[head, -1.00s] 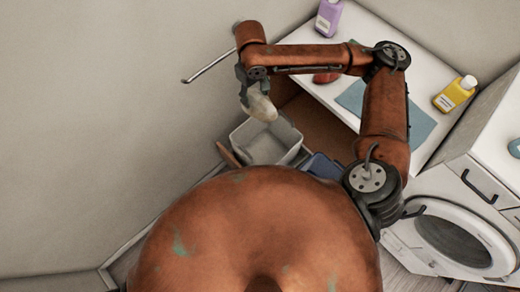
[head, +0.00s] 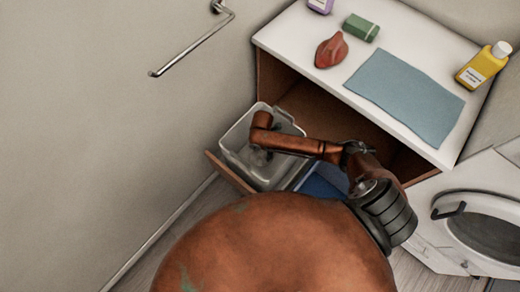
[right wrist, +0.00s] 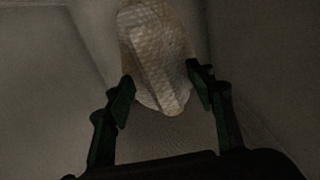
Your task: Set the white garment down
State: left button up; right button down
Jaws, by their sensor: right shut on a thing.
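My right gripper (head: 258,158) is lowered into the light grey bin (head: 236,134), and its fingers are hard to make out in the head view. In the right wrist view, the dark green fingers (right wrist: 163,90) are shut on the white garment (right wrist: 155,50), which is bunched, textured cloth extending past the fingertips. Dim grey bin walls surround it there. In the head view the garment cannot be told apart inside the bin. Whether it touches the bin floor I cannot tell. My left gripper is not in view.
The grey bin sits in a pulled-out drawer (head: 228,173) next to a blue bin (head: 322,184). The white counter (head: 290,30) above holds a blue cloth (head: 405,95), a red object (head: 331,50), a green block (head: 361,27) and a yellow bottle (head: 483,66). A washer (head: 480,225) stands at right.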

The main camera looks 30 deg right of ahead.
aim_at(265, 155)
jog(key=shift+n, duration=0.6)
jog(key=f, duration=0.1)
jog(key=s+f, duration=0.1)
jog(key=f+b, duration=0.1)
jog(key=f, duration=0.1)
jog(key=shift+s+d+f, duration=0.1)
jog(key=shift+s+d, duration=0.1)
jog(key=shift+d, duration=0.1)
notch_tip(265, 155, down, 4)
jog(key=shift+f+b, duration=0.25)
jog(key=shift+b, duration=0.7)
jog(key=shift+f, duration=0.3)
notch_tip(265, 155, down, 3)
jog(key=shift+r+b, duration=0.1)
jog(key=shift+b, duration=0.75)
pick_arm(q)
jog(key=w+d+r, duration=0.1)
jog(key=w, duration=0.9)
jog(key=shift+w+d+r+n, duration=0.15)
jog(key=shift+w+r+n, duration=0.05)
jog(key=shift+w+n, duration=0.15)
pick_arm(e)
jog(key=shift+f, duration=0.45)
jog(key=c, duration=1.1)
grip_release()
jog(key=shift+o, duration=1.2)
